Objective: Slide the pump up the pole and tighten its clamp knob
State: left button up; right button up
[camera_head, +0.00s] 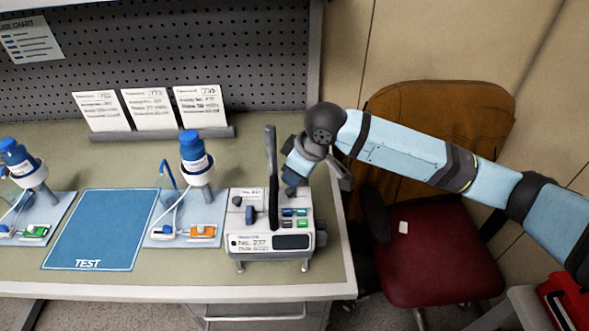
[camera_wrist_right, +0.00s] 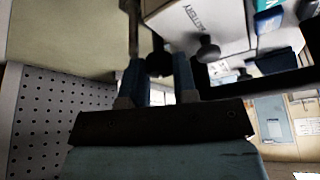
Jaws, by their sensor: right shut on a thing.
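The pump (camera_head: 270,241), a white box with a dark display and coloured keys, stands on short feet at the bench's right front. Part of its white body shows in the right wrist view (camera_wrist_right: 205,22). A dark upright pole (camera_head: 271,160) rises at the pump's top; a grey rod shows in the wrist view (camera_wrist_right: 132,28). My right gripper (camera_head: 290,188) reaches down at the pump's back right. In the wrist view its fingers (camera_wrist_right: 160,75) are shut on a black knob (camera_wrist_right: 159,62). Another black knob (camera_wrist_right: 207,48) is beside it on the pump. My left gripper is out of view.
A blue TEST mat (camera_head: 102,230) lies clear to the left. Blue-capped bottles on stands (camera_head: 194,155) flank it. Several cards on a rack (camera_head: 150,108) stand behind. A red chair (camera_head: 438,255) is right of the bench's edge.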

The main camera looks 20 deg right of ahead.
jog(key=o, duration=0.7)
jog(key=shift+c, duration=0.2)
jog(key=shift+r, duration=0.1)
jog(key=v, duration=1.3)
jog(key=shift+r, duration=0.35)
